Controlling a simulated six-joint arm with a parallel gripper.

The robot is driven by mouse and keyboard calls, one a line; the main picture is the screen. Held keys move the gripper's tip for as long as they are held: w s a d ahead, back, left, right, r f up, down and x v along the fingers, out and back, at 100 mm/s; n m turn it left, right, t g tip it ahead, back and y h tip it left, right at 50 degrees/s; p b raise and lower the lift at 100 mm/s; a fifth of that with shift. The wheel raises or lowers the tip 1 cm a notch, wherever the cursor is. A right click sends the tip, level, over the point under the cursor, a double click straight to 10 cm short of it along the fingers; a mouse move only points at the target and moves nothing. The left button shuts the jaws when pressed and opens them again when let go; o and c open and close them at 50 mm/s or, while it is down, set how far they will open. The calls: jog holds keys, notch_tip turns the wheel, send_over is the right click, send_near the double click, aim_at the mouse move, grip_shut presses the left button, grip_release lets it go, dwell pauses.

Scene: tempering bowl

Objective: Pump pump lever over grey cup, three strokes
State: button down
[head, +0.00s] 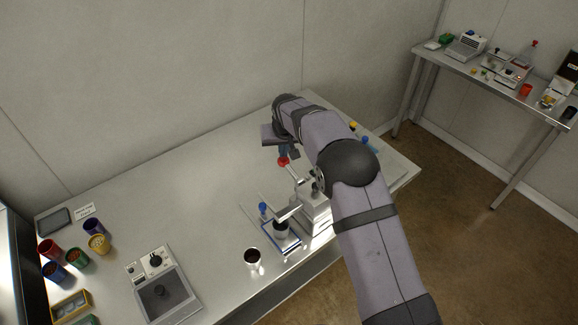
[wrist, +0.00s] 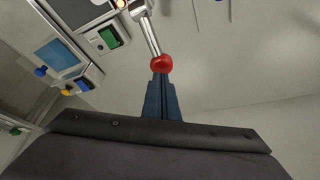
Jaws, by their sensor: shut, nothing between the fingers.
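The pump lever is a thin metal rod ending in a red ball knob (head: 283,161), rising from a pale machine (head: 313,205). The knob also shows in the wrist view (wrist: 161,64), right at the tips of my gripper (wrist: 160,76). My gripper's blue fingers are shut with nothing between them. In the head view my gripper (head: 284,151) is just above the knob; I cannot tell whether it touches. A cup (head: 281,231) stands under the machine's spout on a blue-edged tray (head: 290,248); its grey colour is hard to confirm, and the spout partly covers it.
Another cup with dark contents (head: 252,259) stands left of the tray. A grey device with a dial (head: 162,286) and several coloured cups (head: 75,254) are at the left. The table's back middle (head: 180,190) is clear. My arm hides the table's right part.

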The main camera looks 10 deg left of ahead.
aim_at(284, 162)
jog(key=shift+f, duration=0.15)
dwell(0.3)
jog(key=shift+s+d+f+b, duration=0.1)
jog(key=shift+f+b, duration=0.75)
jog(key=shift+f, duration=0.6)
jog(key=shift+s+f+b, duration=0.1)
jog(key=shift+f+b, duration=0.75)
jog(key=shift+f, duration=0.55)
jog(key=shift+r, duration=0.3)
jog(key=shift+r+p, duration=1.25)
jog(key=shift+r, duration=0.6)
jog(key=shift+r+p, duration=0.4)
jog(key=shift+r, duration=0.4)
jog(key=shift+w, duration=0.1)
